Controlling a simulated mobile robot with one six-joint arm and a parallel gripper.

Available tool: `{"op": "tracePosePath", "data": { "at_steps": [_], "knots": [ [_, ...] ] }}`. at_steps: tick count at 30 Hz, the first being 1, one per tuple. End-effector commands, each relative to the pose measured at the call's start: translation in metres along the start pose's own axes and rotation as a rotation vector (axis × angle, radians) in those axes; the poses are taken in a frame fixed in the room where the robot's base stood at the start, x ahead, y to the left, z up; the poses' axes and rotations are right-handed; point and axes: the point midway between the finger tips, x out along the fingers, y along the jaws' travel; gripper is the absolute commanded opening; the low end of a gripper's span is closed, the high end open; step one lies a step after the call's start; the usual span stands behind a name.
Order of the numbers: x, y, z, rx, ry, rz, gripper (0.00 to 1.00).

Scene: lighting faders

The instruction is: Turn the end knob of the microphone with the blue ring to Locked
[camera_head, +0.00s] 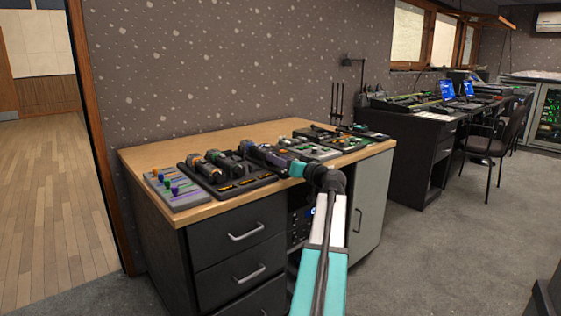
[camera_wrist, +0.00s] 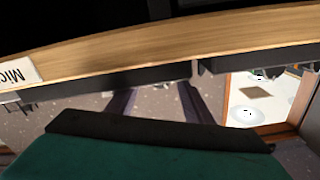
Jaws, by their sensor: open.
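Several dark microphones (camera_head: 206,168) lie side by side in a black tray (camera_head: 226,187) on the wooden desk in the head view. Orange tints show at the far ends of two of them. I cannot clearly make out a blue ring or the end knob's setting. My gripper (camera_head: 268,156) reaches leftward over the tray's right part and hides what lies behind it; contact cannot be told. In the wrist view my gripper (camera_wrist: 158,95) shows two dark fingers apart, with nothing seen between them.
A grey fader box (camera_head: 175,190) with coloured knobs sits left of the tray. More control panels (camera_head: 310,149) stand to the right on the desk (camera_head: 150,160). Drawers with handles face the front. A second dark desk and a chair (camera_head: 492,140) stand farther right.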

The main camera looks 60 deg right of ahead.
Motion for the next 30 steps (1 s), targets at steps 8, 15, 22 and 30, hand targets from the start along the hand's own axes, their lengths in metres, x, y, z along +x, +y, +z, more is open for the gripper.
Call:
{"op": "tracePosePath", "data": {
  "at_steps": [8, 15, 22, 30],
  "knots": [
    [-0.01, 0.0, -0.001, 0.0, 0.0, 0.001, 0.47],
    [-0.038, -0.001, -0.001, 0.001, 0.001, 0.002, 0.47],
    [-0.074, -0.001, -0.001, 0.0, 0.0, 0.002, 0.47],
    [-0.115, -0.001, -0.001, 0.001, 0.001, 0.002, 0.47]
  ]
}}
